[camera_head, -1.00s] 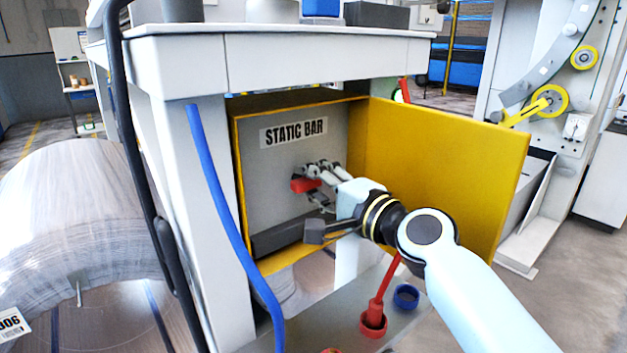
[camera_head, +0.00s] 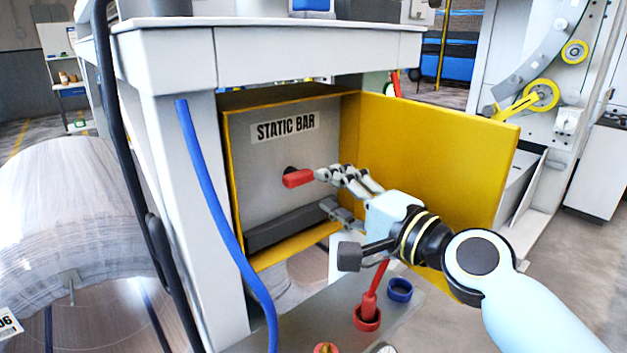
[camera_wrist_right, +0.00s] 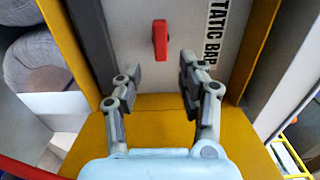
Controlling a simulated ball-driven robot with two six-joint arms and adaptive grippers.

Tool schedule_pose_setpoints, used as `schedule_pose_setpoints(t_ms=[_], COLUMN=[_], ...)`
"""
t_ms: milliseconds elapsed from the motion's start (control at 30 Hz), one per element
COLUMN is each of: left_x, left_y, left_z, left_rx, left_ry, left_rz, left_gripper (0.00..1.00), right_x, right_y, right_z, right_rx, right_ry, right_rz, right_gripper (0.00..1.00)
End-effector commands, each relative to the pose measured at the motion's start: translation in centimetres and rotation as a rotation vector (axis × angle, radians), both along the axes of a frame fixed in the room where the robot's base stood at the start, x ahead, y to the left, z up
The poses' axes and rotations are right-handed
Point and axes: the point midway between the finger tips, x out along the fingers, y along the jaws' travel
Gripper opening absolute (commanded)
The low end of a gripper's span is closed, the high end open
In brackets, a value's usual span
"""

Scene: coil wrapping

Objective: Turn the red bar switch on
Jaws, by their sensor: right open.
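The red bar switch (camera_head: 298,178) sits on the grey panel (camera_head: 262,180) of an open yellow box, below the "STATIC BAR" label (camera_head: 285,127). Its handle lies roughly sideways in the head view. My right gripper (camera_head: 326,190) is open and empty, just to the right of the switch and in front of the panel. In the right wrist view the switch (camera_wrist_right: 160,40) is fully visible, beyond and between the two spread fingertips (camera_wrist_right: 161,68), with a gap to them. My left gripper is in neither view.
The yellow door (camera_head: 440,150) stands open to the right, behind my right arm. A dark ledge (camera_head: 285,229) runs along the box bottom. A blue hose (camera_head: 215,205) hangs left of the box. Below stand a red lever (camera_head: 369,305) and a blue ring (camera_head: 400,290).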

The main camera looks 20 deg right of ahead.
Motion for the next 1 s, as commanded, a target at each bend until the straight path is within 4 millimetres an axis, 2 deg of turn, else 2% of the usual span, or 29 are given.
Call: schedule_pose_setpoints(t_ms=[100, 300, 867, 1000], left_x=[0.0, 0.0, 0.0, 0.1], left_y=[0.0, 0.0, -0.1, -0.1], left_z=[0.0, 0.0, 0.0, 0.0], left_rx=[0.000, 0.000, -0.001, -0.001], left_ry=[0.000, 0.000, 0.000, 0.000], left_rz=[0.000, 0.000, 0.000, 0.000], left_gripper=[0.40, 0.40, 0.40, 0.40], right_x=[-2.4, -4.5, -4.8, -6.1], right_y=[-0.8, -1.7, -1.7, -0.3], right_z=[-0.1, 0.0, 0.0, -0.9], right_rx=[-0.003, 0.000, -0.001, -0.131], right_ry=[0.002, 0.000, 0.000, 0.018], right_rz=[0.001, 0.001, 0.000, 0.062], right_gripper=[0.40, 0.40, 0.40, 0.40])
